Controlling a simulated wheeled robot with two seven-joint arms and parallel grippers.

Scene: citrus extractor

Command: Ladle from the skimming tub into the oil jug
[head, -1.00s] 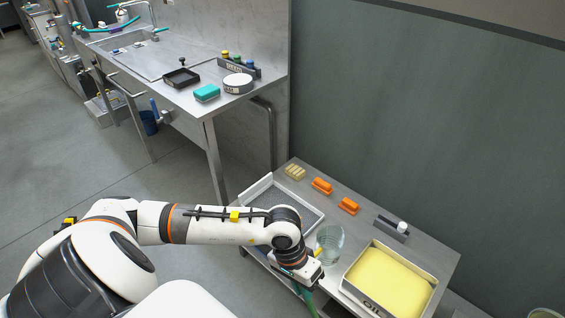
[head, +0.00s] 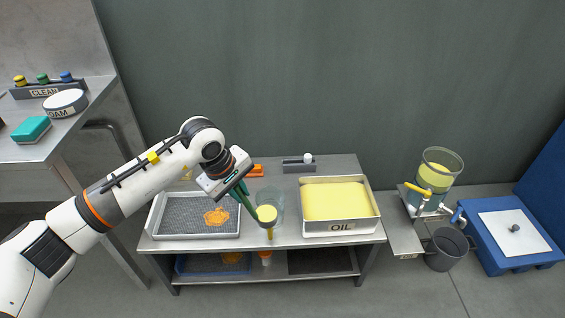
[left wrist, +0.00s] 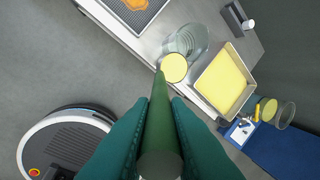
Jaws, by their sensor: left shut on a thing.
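My left gripper (head: 238,187) is shut on the green handle of a ladle (left wrist: 158,125). The ladle's bowl (head: 267,214) holds yellow liquid and appears level. It overlaps the lower front of the clear jug (head: 277,194) in the head view; I cannot tell whether they touch. A yellow streak (head: 270,234) shows below the bowl. In the left wrist view the bowl (left wrist: 174,68) shows beside the jug (left wrist: 188,40). The tub (head: 341,228), labelled OIL and full of yellow liquid, stands right of the jug. My right gripper is not in view.
A tray with dark mesh (head: 175,228) and an orange patch lies at the table's left. An orange block (head: 257,170) and a grey holder (head: 298,166) sit behind.

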